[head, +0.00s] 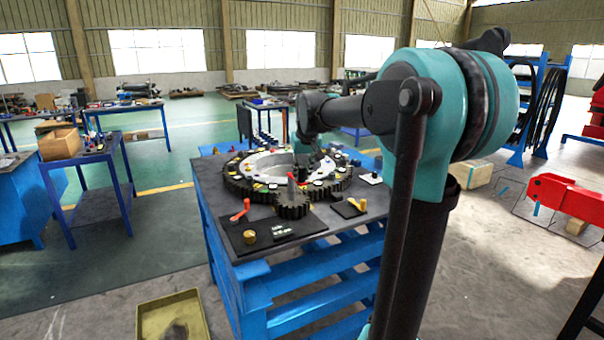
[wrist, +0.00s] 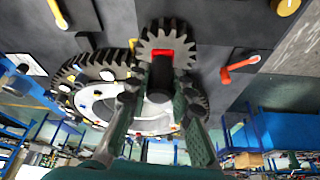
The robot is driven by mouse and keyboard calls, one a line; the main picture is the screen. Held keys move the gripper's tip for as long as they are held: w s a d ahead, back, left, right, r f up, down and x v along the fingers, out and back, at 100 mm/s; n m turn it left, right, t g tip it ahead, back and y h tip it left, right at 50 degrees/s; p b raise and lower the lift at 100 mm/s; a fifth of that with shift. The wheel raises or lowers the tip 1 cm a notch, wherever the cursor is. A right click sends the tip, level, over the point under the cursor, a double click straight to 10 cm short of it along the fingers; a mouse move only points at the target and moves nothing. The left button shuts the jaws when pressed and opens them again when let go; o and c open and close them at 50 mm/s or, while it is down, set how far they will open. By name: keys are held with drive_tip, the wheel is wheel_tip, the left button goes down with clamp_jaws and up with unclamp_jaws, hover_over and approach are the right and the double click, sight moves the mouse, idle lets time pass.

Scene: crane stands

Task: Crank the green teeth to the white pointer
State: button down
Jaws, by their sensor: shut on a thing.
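The small dark pinion gear (head: 293,210) sits at the near edge of the large toothed ring (head: 238,187) on the stand; it also shows in the wrist view (wrist: 165,35). A red piece (wrist: 174,57) shows on the pinion, with a dark round crank handle (wrist: 161,84) above it. My gripper (wrist: 157,103) has its two fingers on either side of this handle and is shut on it. In the head view my gripper is hard to make out among the parts on the ring. I cannot pick out green teeth or a white pointer for certain.
A red lever (head: 240,210), a yellow knob (head: 250,237) and a yellow lever (head: 353,204) stand around the pinion on the dark stand top. A white square plate (head: 371,178) lies at the right. A yellow tray (head: 172,318) is on the floor at the near left.

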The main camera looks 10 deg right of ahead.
drive_tip(key=shift+a, duration=0.2)
drive_tip(key=w+a+m+g+h, duration=0.2)
drive_tip(key=w+a+m+h, duration=0.2)
drive_tip(key=a+m, duration=0.6)
drive_tip(key=shift+w+m+g+h, duration=0.4)
drive_tip(key=shift+w+m, duration=0.85)
drive_tip(key=shift+m, duration=1.35)
drive_tip(key=shift+w, duration=0.1)
drive_tip(key=c, duration=1.3)
unclamp_jaws()
